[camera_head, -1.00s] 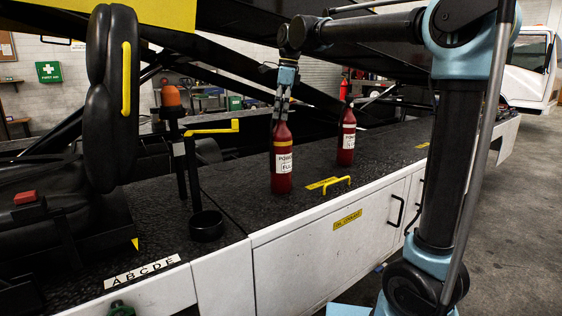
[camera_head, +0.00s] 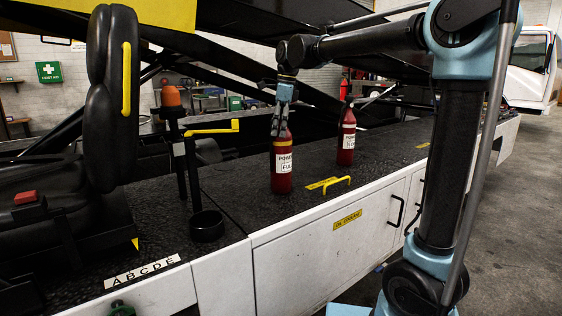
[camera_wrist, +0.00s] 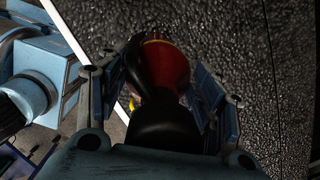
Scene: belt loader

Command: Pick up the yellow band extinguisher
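The yellow band extinguisher (camera_head: 281,182) is a red bottle with a yellow band below its shoulder and a white label reading POWDER and FULL. It stands upright on the black deck. My gripper (camera_head: 279,128) points down over its top, with the fingers around the neck region. In the wrist view, the extinguisher (camera_wrist: 168,62) shows its red shoulder, a thin yellow line and black top parts between the spread fingers of my gripper (camera_wrist: 163,75). A gap shows at the right finger; contact on the left is unclear.
A second red extinguisher (camera_head: 346,155) stands behind to the right. A post with a yellow lever (camera_head: 212,128), a black cup (camera_head: 206,226) and a black seat (camera_head: 110,97) are to the left.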

